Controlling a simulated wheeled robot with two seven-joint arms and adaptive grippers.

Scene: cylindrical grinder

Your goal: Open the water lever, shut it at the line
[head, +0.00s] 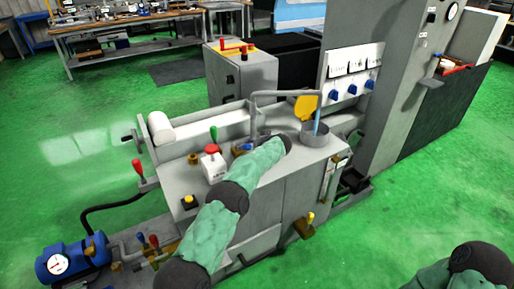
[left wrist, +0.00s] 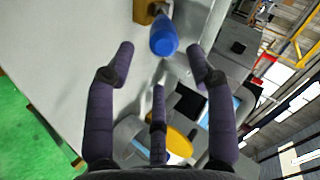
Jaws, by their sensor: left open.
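The water lever has a blue handle (left wrist: 163,38) on a brass valve body (left wrist: 148,10) in the left wrist view. In the head view the blue and brass valve (head: 241,149) is on the machine top, partly hidden by my left arm. My left gripper (left wrist: 162,56) is open, its dark fingers spread on both sides of the blue handle's end, with nothing held. In the head view the gripper (head: 273,138) is mostly hidden by its wrist. A blue stream (head: 317,117) falls into a grey round pot (head: 314,139). No line on the pot can be made out.
A grey pipe (head: 280,94) and a yellow part (head: 305,107) stand above the pot.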

